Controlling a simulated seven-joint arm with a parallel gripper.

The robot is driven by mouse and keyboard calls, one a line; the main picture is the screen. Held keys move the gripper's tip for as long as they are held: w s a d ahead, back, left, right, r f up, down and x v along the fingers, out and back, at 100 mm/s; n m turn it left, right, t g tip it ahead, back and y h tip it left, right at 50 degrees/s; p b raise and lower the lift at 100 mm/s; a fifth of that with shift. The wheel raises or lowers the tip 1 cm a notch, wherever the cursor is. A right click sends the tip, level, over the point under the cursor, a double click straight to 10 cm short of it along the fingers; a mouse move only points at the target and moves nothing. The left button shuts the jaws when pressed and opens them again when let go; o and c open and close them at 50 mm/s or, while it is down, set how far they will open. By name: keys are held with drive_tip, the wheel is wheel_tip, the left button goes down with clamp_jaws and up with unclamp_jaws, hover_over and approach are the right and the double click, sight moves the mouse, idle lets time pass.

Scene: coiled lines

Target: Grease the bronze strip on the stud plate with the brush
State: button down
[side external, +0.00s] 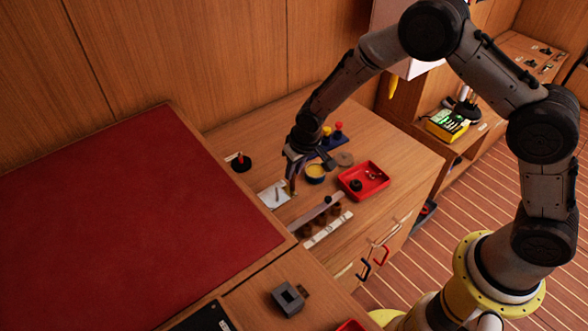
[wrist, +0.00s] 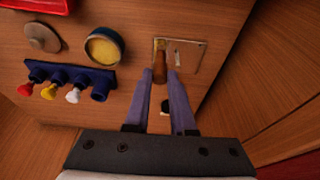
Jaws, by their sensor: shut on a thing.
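My gripper (side external: 291,178) is shut on the brush (wrist: 160,70), a brown piece between the two fingertips in the wrist view. In the side view a small yellowish end of it shows below the fingers. The pale stud plate (side external: 273,196) lies on the wooden top just left of the fingertips; in the wrist view the plate (wrist: 196,52) lies beyond them. A thin stud stands on the plate. The brush overlaps the plate's near-left part, so I cannot tell whether they touch. A round tin of yellow grease (side external: 315,172) stands to the right.
A blue rack with coloured knobs (wrist: 70,80), a grey disc (wrist: 42,37) and a red tray (side external: 364,182) stand near the tin. A black piece with a red top (side external: 240,162) stands left. Pale bars (side external: 328,229) lie in front. The red mat (side external: 130,220) is clear.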

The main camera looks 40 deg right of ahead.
drive_tip(key=shift+w, duration=0.65)
drive_tip(key=shift+w, duration=0.1)
drive_tip(key=shift+w+r, duration=0.1)
drive_tip(key=shift+w, duration=0.5)
drive_tip(key=shift+w, duration=0.15)
drive_tip(key=shift+w, duration=0.55)
drive_tip(key=shift+w, duration=0.25)
drive_tip(key=shift+s, duration=0.15)
drive_tip(key=shift+s, duration=0.6)
